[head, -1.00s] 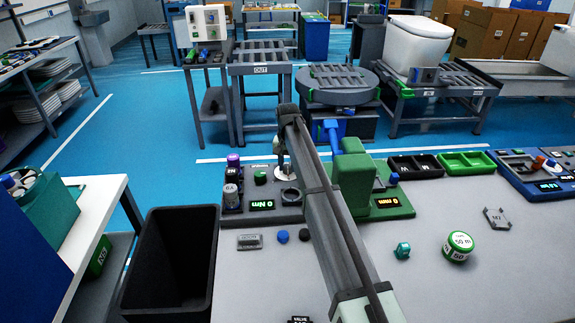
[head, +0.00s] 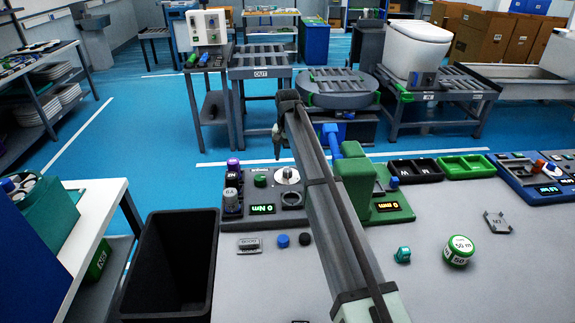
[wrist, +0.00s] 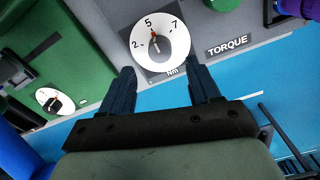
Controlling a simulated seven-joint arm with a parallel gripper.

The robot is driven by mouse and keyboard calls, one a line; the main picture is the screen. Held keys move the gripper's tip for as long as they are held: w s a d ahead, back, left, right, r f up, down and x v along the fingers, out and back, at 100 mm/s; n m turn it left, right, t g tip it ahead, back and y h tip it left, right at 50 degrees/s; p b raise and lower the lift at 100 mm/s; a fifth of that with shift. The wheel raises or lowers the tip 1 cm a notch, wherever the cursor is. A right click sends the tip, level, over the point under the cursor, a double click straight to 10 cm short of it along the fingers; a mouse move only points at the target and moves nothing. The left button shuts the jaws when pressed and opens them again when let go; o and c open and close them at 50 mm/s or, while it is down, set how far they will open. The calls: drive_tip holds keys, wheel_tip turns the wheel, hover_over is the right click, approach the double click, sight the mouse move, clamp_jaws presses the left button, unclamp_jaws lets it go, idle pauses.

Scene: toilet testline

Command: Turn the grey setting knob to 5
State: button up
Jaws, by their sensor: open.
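The grey setting knob (wrist: 156,46) sits at the middle of a white round dial (wrist: 170,60) in the wrist view. The dial bears the numbers 2, 5 and 7 and the mark Nm; a TORQUE label is beside it. I cannot clearly tell which number the knob points to. In the head view the dial (head: 287,175) is on the dark torque panel, by a display reading 0 Nm (head: 262,209). My gripper (wrist: 160,78) is open and empty, its two dark fingers apart from the knob. In the head view my gripper (head: 277,152) is above the panel's back edge.
A green unit (head: 355,182) with a second display stands right of my arm. A green panel with another white dial (wrist: 53,101) shows in the wrist view. A black bin (head: 170,265) is front left.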

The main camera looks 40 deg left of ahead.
sight(288, 170)
wheel_tip(288, 170, up, 8)
drive_tip(key=shift+f, duration=0.15)
idle(0.6)
